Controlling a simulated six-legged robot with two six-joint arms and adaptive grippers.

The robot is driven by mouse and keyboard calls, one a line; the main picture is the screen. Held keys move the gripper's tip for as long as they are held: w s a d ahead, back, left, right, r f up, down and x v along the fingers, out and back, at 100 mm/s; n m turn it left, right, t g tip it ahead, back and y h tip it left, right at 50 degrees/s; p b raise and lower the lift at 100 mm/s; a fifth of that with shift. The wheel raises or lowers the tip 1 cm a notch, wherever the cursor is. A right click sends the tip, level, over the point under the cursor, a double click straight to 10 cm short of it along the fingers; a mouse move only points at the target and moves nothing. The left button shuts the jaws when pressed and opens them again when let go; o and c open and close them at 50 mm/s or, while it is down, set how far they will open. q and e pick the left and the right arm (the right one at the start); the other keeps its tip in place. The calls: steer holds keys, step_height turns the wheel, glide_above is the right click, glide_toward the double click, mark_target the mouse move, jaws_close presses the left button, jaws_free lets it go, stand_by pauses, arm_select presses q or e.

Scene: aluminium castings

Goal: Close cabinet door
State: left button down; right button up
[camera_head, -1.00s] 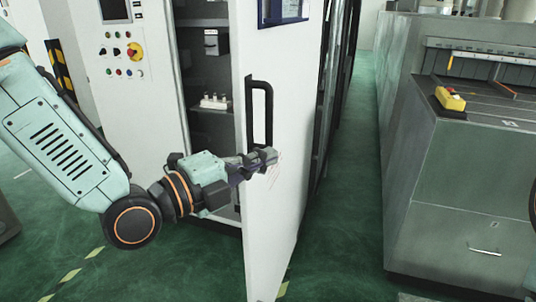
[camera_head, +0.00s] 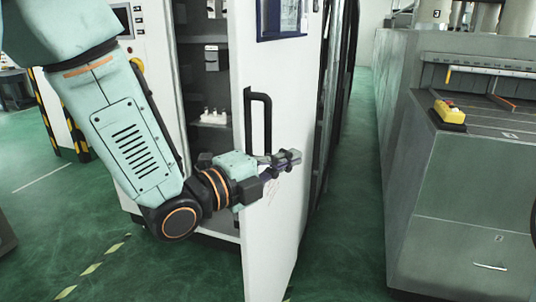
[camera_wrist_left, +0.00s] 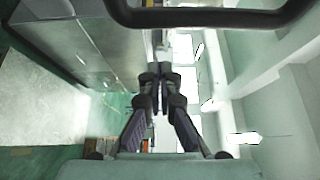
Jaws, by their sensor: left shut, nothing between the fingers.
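The white cabinet door (camera_head: 285,95) stands open in the head view, swung out toward me, with the shelves inside the cabinet showing to its left. A black door handle (camera_head: 266,122) is on the door's face. My left gripper (camera_head: 291,158) is shut and empty, in front of the door just below and right of the handle. I cannot tell whether it touches the door. In the left wrist view the shut fingers (camera_wrist_left: 157,80) point away from the camera, and a black handle bar (camera_wrist_left: 210,17) crosses the top. My right gripper is not in view.
A grey machine (camera_head: 460,190) with a yellow box (camera_head: 449,112) on top stands at the right. A green floor aisle (camera_head: 350,200) runs between it and the door. The cabinet's control panel is partly behind my left arm.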

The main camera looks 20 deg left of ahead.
arm_select(q)
steer(key=shift+w+a+p, duration=0.2)
steer(key=shift+w+a, duration=0.05)
steer(key=shift+a, duration=0.7)
steer(key=shift+w+a+p, duration=0.2)
steer(key=shift+a, duration=0.75)
